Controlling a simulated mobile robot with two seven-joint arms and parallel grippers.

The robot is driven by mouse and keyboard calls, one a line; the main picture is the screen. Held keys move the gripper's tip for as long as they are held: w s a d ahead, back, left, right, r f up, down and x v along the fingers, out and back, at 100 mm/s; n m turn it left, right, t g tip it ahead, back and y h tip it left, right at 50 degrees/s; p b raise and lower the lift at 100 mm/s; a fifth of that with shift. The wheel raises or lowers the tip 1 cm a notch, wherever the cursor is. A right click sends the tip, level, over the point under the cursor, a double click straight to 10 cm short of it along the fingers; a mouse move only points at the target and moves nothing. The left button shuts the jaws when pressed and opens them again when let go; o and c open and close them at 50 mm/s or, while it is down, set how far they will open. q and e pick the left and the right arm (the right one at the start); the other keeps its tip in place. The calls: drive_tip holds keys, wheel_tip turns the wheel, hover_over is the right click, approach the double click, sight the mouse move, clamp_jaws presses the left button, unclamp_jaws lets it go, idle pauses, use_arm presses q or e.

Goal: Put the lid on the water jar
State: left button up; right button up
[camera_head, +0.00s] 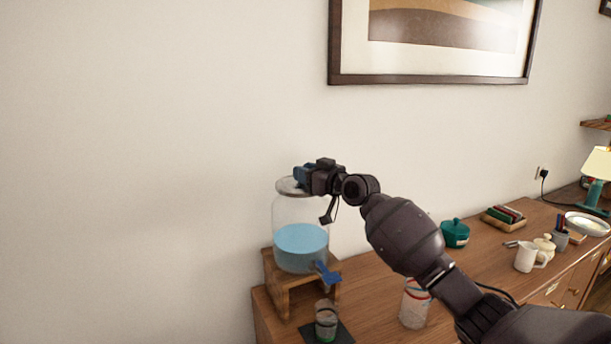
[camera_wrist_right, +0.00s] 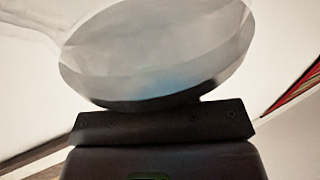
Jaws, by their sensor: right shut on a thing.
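The water jar (camera_head: 300,222) is clear glass, part filled with blue water, with a blue tap at its lower right. It stands upright on a small wooden stand (camera_head: 283,288). The lid (camera_head: 287,187) is a greyish disc at the jar's mouth. My right gripper (camera_head: 302,177) is shut on the lid's right side, over the jar's top. I cannot tell whether the lid rests on the rim or is just above it. In the right wrist view the lid (camera_wrist_right: 160,45) is a large pale disc, close up. My left gripper is not in view.
A glass (camera_head: 326,322) stands on a dark mat below the tap. A clear jar with a red band (camera_head: 414,304) stands under my right arm. A teal pot (camera_head: 455,233), books (camera_head: 503,216) and a white mug (camera_head: 526,257) are further right. The wall behind is bare beside the jar.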

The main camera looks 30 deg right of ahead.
drive_tip(key=shift+f, duration=0.3)
drive_tip(key=shift+f, duration=0.15)
drive_tip(key=o, duration=1)
drive_tip(key=shift+c, duration=0.2)
drive_tip(key=shift+r, duration=0.25)
drive_tip(key=v, duration=1.2)
drive_tip(key=shift+b, duration=0.45)
drive_tip(key=shift+f, duration=0.15)
